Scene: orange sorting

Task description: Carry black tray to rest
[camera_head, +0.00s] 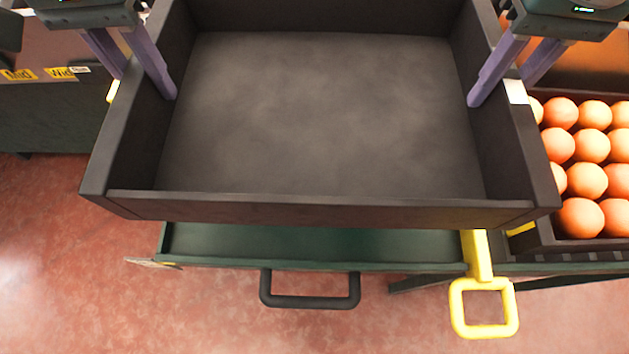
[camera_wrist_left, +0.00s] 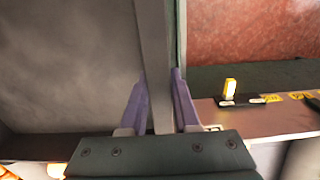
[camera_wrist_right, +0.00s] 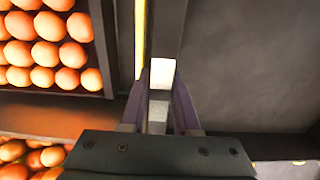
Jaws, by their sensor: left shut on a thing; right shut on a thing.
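The black tray (camera_head: 320,115) is empty and fills the upper middle of the head view, above a dark green surface (camera_head: 320,245). My left gripper (camera_head: 145,95) is shut on the tray's left wall, one finger inside and one outside. The left wrist view shows its purple fingers (camera_wrist_left: 158,105) on both sides of the wall (camera_wrist_left: 152,50). My right gripper (camera_head: 495,90) is shut on the tray's right wall. In the right wrist view its fingers (camera_wrist_right: 160,105) straddle the wall beside a white patch (camera_wrist_right: 162,73). Any gap under the tray is hard to judge.
A crate (camera_head: 545,235) of oranges (camera_head: 580,217) stands close to the tray's right. A black handle (camera_head: 310,300) and a yellow handle (camera_head: 483,310) stick out at the front. A dark bench with yellow labels (camera_head: 60,73) is at the left. Red floor (camera_head: 70,250) is open at front left.

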